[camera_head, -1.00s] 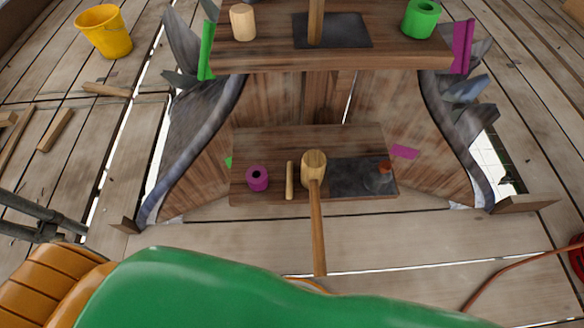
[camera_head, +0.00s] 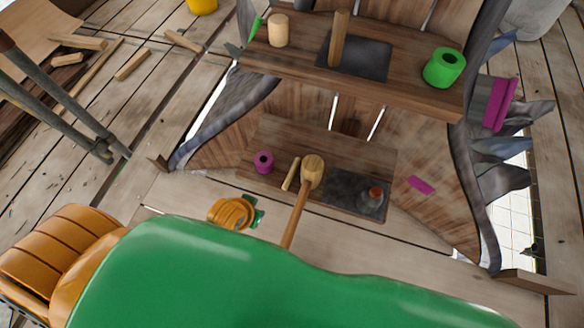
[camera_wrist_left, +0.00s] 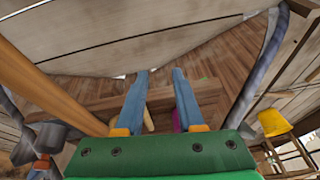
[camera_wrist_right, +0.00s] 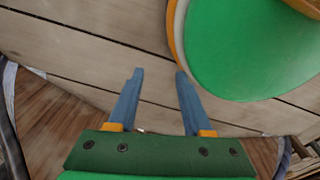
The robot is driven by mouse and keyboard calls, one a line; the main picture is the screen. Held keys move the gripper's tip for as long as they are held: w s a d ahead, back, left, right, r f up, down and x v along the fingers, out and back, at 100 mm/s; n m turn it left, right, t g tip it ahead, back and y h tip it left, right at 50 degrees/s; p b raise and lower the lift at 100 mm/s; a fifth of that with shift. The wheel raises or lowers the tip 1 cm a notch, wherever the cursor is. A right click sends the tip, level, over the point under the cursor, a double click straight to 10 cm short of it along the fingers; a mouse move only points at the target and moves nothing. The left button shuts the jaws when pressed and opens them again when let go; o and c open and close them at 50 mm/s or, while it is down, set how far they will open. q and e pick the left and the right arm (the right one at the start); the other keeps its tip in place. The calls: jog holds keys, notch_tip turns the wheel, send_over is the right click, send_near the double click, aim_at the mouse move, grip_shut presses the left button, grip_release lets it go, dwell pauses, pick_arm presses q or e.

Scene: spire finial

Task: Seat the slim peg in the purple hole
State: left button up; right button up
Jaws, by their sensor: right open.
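The slim peg (camera_head: 291,174), a thin pale wooden dowel, lies on the lower shelf between the purple block and the mallet. The purple block (camera_head: 264,168) stands at the shelf's left, its round hole facing up and looking empty. My left gripper (camera_wrist_left: 162,75) is open and empty. In the left wrist view the peg (camera_wrist_left: 148,122) shows between its fingers and the purple block (camera_wrist_left: 177,121) beside the right finger, partly hidden. In the head view its orange wrist is just in front of the shelf. My right gripper (camera_wrist_right: 158,74) is open and empty over planks.
A wooden mallet (camera_head: 312,168) leans its handle over the lower shelf's front edge. A bottle (camera_head: 372,198) stands on a dark mat. The upper shelf carries a thick peg (camera_head: 278,30), an upright peg (camera_head: 338,38) and a green holed block (camera_head: 443,70). My green arm covers the foreground.

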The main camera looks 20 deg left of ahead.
pick_arm(q)
notch_tip(320, 180, up, 5)
jog(key=w+t+p, duration=0.1)
jog(key=w, duration=0.2)
jog(key=t, duration=0.3)
send_near(291, 175)
jog(key=a, duration=0.2)
jog(key=shift+t+h, duration=0.5)
jog(key=shift+h, duration=0.1)
jog(key=b+x, duration=0.1)
jog(key=x, duration=0.1)
jog(key=b+x, duration=0.1)
jog(key=x, duration=0.2)
jog(key=d+b+x, duration=0.1)
jog(key=x, duration=0.2)
jog(key=shift+s+f, duration=0.3)
jog(key=shift+f, duration=0.1)
jog(key=shift+w+f, duration=0.1)
jog(key=shift+w, duration=0.05)
pick_arm(e)
jog(key=shift+s+a+f, duration=0.2)
jog(key=shift+a+f, duration=0.2)
jog(key=shift+f, duration=0.05)
pick_arm(q)
grip_shut()
